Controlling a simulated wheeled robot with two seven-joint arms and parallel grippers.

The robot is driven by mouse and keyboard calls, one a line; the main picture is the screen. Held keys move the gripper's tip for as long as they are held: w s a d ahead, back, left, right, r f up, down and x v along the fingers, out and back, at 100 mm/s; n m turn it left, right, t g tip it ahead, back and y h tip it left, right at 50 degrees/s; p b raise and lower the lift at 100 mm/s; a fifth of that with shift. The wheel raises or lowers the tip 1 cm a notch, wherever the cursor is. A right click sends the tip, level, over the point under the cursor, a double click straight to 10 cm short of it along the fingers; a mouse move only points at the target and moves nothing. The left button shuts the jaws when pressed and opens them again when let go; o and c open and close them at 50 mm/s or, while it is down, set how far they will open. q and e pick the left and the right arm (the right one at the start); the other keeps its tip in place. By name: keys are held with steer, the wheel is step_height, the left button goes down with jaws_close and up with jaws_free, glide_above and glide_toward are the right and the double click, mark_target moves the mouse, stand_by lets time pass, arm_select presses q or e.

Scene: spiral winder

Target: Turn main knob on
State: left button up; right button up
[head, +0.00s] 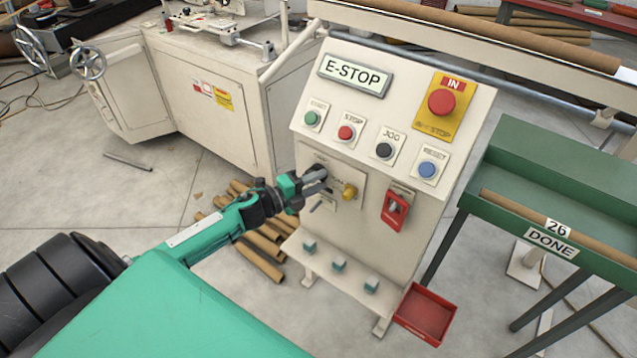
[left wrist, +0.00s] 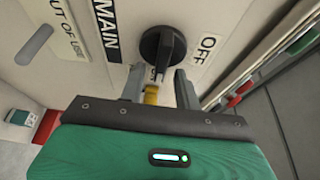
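The main knob is a black round rotary switch (left wrist: 163,46) with a raised grip bar, set on the cream panel between a MAIN label (left wrist: 107,32) and an OFF label (left wrist: 206,50) in the left wrist view. In the head view the dark knob (head: 317,169) is partly hidden by my gripper. My left gripper (left wrist: 158,78) is open, its two fingers apart just short of the knob, which lies ahead of the gap. In the head view, my left gripper (head: 318,182) is close to the panel face. My right gripper is not in view.
A yellow knob (head: 349,191) sits close beside the gripper. A red lockout piece (head: 394,210) is to its right. Coloured buttons and a red emergency stop (head: 441,102) are above. A red tray (head: 427,314) is below; a green table (head: 505,165) stands at right.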

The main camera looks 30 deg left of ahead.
arm_select(q)
steer(key=shift+w+a+f, duration=0.1)
steer(key=shift+a+f, duration=0.05)
stand_by(0.3)
